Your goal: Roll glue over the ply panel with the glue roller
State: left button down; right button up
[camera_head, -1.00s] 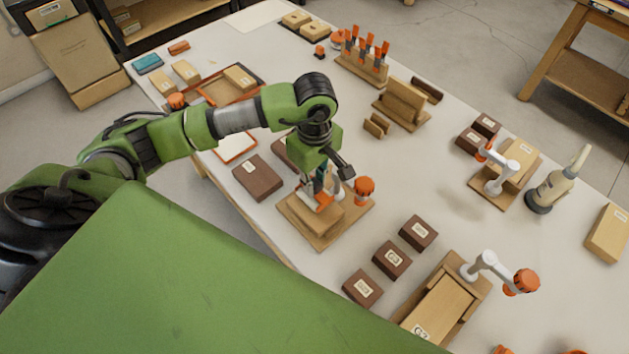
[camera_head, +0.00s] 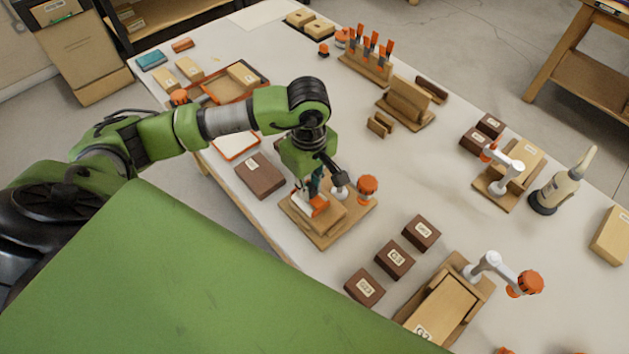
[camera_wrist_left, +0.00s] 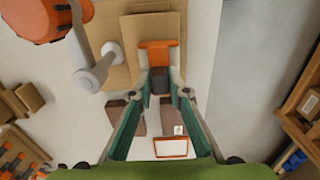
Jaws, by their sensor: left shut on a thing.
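The glue roller (camera_head: 318,207), with an orange frame and a pale roller part, is at the ply panel (camera_head: 330,220). The panel is a tan block on a wooden base board (camera_head: 318,241) near the bench's front edge. My left gripper (camera_head: 314,188) points down over the panel and is shut on the roller's dark handle. In the left wrist view the roller (camera_wrist_left: 158,50) shows orange between the fingers, over the tan panel (camera_wrist_left: 150,24). Whether the roller touches the panel is hard to tell. My right gripper is not in view.
A clamp with an orange knob (camera_head: 367,186) stands beside the panel. Dark labelled blocks (camera_head: 393,259) lie to the right, and another dark block (camera_head: 259,175) lies to the left. A second clamp fixture (camera_head: 440,308) stands lower right. The bench centre is clear.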

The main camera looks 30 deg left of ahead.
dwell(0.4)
pick_arm(q)
jog(key=shift+w+d+f+b, duration=0.15)
jog(key=shift+w+b, duration=0.25)
jog(key=shift+w, duration=0.05)
jog(key=shift+w+d+b, duration=0.25)
jog(key=shift+w+b, duration=0.05)
jog(key=shift+w, duration=0.35)
jog(key=shift+s+a, duration=0.1)
jog(key=shift+s, duration=0.05)
jog(key=shift+s+a, duration=0.2)
jog(key=shift+s, duration=0.4)
jog(key=shift+s+a, duration=0.15)
jog(key=shift+s, duration=0.4)
jog(key=shift+w+f, duration=0.1)
